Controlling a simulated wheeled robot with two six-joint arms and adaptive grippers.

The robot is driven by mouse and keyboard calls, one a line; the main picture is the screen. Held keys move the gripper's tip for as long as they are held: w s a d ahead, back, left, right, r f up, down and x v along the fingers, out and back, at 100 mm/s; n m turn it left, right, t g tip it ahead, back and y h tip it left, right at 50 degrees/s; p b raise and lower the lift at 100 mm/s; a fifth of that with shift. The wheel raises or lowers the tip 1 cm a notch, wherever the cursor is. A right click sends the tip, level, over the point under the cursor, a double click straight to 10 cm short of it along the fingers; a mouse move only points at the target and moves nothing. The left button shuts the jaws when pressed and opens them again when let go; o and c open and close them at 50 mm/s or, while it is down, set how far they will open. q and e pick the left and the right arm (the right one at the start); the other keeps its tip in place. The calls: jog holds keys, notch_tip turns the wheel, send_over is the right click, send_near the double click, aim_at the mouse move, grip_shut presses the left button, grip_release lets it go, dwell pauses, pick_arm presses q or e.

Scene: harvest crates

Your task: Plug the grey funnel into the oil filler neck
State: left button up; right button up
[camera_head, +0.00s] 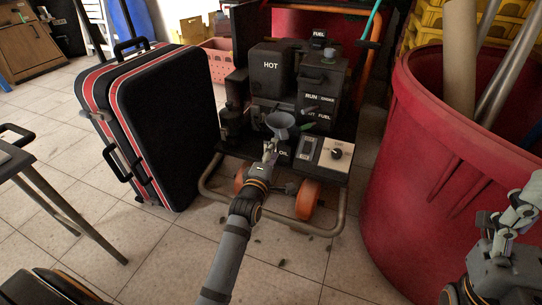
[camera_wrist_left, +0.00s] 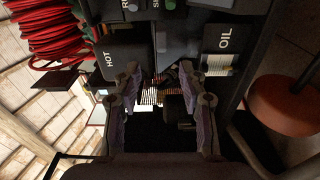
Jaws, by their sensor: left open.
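The grey funnel (camera_head: 280,119) is upright, mouth up, at the front of the dark generator (camera_head: 270,68). Its lower end is partly hidden by my left gripper, so I cannot tell what the spout rests in. My left gripper (camera_head: 270,148) is open, just below and left of the funnel's cone. In the left wrist view, the left gripper's fingers (camera_wrist_left: 165,85) stand apart. The OIL label (camera_wrist_left: 225,38) is beside a ribbed pale part (camera_wrist_left: 218,65), and I cannot tell if this is the filler neck. My right gripper (camera_head: 526,200) is at the right edge, its opening unclear.
A black suitcase with red trim (camera_head: 168,125) stands left of the generator. A large red bin (camera_head: 440,160) with long tubes stands close on the right. The generator has a low tube frame (camera_head: 270,228) and orange wheels (camera_head: 307,199). Tiled floor lies in front.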

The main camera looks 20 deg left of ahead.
pick_arm(q)
jog(key=shift+s, duration=1.2)
